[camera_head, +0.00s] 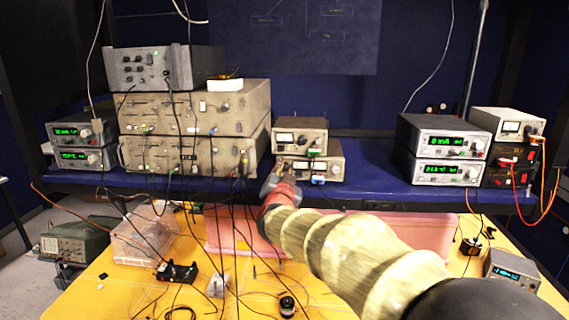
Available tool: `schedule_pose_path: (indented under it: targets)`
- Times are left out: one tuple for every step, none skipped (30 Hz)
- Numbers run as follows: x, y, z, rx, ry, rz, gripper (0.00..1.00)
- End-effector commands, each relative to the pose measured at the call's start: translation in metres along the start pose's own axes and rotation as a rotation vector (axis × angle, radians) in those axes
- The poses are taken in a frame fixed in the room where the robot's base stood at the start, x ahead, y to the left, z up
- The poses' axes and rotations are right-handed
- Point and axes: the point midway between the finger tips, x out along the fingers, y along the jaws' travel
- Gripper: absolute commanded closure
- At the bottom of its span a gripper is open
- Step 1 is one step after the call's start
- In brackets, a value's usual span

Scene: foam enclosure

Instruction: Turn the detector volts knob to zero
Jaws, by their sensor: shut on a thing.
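My gripper (281,170) reaches to the lower left of the front of the lower of two small stacked meter boxes. This lower box (325,168) has an analog meter (300,165) and a blue plug on its front. My gripper is shut on a small part at the left of that front, seemingly a knob, which the fingers hide. The knob's pointer and label cannot be read. The upper box (300,138) has a similar meter and a green plug. No label naming the detector volts knob is legible.
Large beige rack units (190,108) stand close on the left, with many hanging cables in front. Power supplies with green displays (445,143) stand at right. The blue shelf (375,178) is bare between. A yellow table (110,280) below holds pink foam, a clear box and small devices.

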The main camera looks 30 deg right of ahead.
Motion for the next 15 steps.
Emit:
schedule_pose_path:
  targets:
    - [-0.0001, -0.0022, -0.0037, -0.045, -0.003, 0.002, 1.0]
    - [-0.0002, -0.0022, -0.0036, -0.073, -0.004, 0.003, 1.0]
    - [-0.0002, -0.0024, -0.0036, -0.112, -0.005, 0.004, 1.0]
    - [-0.0002, -0.0025, -0.0037, -0.14, -0.005, 0.004, 1.0]
    - [-0.0001, -0.0026, -0.0039, -0.17, -0.006, 0.005, 1.0]
    - [0.0, -0.0026, -0.0039, -0.207, -0.006, 0.007, 1.0]
    - [0.0, -0.0025, -0.0036, -0.235, -0.008, 0.008, 1.0]
    - [0.0, -0.0025, -0.0033, -0.263, -0.009, 0.008, 1.0]
    - [-0.0001, -0.0025, -0.0031, -0.3, -0.01, 0.009, 1.0]
    - [-0.0001, -0.0026, -0.0033, -0.329, -0.01, 0.01, 1.0]
    - [-0.0001, -0.0028, -0.0035, -0.355, -0.01, 0.011, 1.0]
    - [-0.0001, -0.003, -0.0037, -0.389, -0.01, 0.011, 1.0]
    - [-0.0001, -0.003, -0.0036, -0.415, -0.011, 0.012, 1.0]
    - [-0.0001, -0.003, -0.0034, -0.439, -0.012, 0.013, 1.0]
    - [-0.0001, -0.0029, -0.0031, -0.47, -0.013, 0.014, 1.0]
